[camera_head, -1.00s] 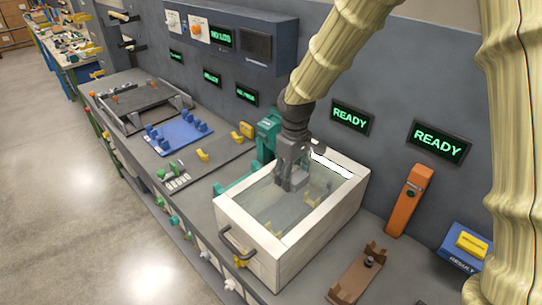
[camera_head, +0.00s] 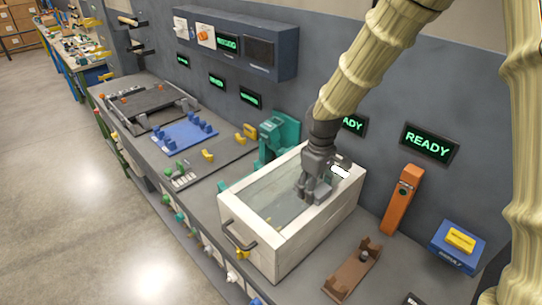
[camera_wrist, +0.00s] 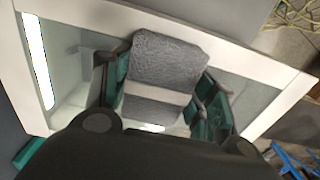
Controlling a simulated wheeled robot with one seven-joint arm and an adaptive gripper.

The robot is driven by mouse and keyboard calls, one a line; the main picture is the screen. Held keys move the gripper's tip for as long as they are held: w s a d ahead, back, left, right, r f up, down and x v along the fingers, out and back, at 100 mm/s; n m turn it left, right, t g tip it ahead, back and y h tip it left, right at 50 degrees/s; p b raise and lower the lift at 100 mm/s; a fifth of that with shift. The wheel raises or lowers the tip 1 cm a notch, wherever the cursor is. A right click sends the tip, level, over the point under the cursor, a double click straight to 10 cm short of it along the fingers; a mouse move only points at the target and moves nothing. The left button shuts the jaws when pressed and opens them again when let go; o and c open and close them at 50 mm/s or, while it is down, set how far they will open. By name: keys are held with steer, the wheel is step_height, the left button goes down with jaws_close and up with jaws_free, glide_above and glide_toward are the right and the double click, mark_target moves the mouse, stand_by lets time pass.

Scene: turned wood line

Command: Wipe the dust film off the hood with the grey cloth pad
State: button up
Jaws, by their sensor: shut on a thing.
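The hood (camera_head: 294,241) is a white-framed box with a clear, hazy top pane (camera_head: 268,200) and a dark handle on its front. My gripper (camera_head: 314,196) is over the right part of the pane, close to the frame. In the wrist view my gripper (camera_wrist: 160,95) is shut on the grey cloth pad (camera_wrist: 168,62), held between its two green-lined fingers. The pad lies over or against the pane near the white rim (camera_wrist: 215,45); I cannot tell whether it touches. The pane looks cloudy; the dust's extent is unclear.
A teal fixture (camera_head: 277,135) stands behind the hood. To the right are an orange upright device (camera_head: 401,199), a brown cradle (camera_head: 353,268) and a blue box with a yellow top (camera_head: 459,245). A blue tray (camera_head: 186,134) and yellow parts lie to the left.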

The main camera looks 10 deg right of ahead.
steer(key=shift+s+d+r+p, duration=0.1)
steer(key=shift+s+r+p, duration=0.1)
steer(key=shift+r+p, duration=0.2)
step_height(320, 180, up, 2)
steer(key=shift+w+r+p, duration=0.1)
steer(key=shift+p, duration=0.25)
steer(key=shift+r+p, duration=2.3)
steer(key=shift+r, duration=0.3)
